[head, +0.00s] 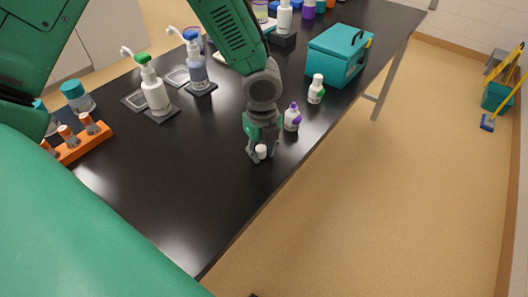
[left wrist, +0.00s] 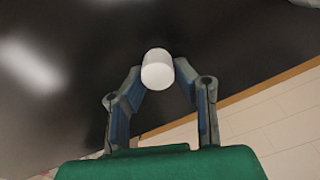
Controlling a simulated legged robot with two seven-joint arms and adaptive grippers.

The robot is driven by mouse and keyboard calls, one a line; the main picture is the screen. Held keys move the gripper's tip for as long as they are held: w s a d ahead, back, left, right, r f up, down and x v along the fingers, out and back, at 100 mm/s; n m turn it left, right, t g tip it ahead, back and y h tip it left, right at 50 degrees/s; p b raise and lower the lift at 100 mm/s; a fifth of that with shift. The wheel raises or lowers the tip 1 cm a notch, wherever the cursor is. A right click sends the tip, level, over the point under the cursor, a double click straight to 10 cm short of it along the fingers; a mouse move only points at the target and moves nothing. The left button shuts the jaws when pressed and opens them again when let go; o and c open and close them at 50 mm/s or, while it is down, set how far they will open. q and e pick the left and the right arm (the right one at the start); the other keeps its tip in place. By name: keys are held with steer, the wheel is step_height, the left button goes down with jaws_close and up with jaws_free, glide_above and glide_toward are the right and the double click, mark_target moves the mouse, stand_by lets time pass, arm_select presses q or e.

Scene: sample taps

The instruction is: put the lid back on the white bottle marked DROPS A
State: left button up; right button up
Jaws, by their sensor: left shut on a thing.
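My left gripper (head: 261,155) points down over the black table near its front edge, shut on a small white lid (head: 261,151). In the left wrist view the white lid (left wrist: 157,70) sits between the fingertips (left wrist: 158,78). A small white bottle with purple on its label and top (head: 292,117) stands upright just right of and behind the gripper. Another small white bottle with a green label and a white top (head: 316,89) stands farther back. I cannot read the markings on either bottle. My right gripper is not in view.
A teal box (head: 338,55) stands behind the small bottles. Two pump bottles (head: 153,88) (head: 195,64) stand on dark pads at the left. An orange rack (head: 85,141) and a teal-lidded jar (head: 77,97) are farther left. The table's front middle is clear.

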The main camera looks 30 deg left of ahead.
mark_target(262, 150)
arm_select(q)
steer(key=shift+a+r, duration=0.1)
steer(key=shift+a, duration=0.05)
steer(key=shift+c, duration=0.2)
steer(key=shift+r+p, duration=0.6)
steer(key=shift+r, duration=4.2)
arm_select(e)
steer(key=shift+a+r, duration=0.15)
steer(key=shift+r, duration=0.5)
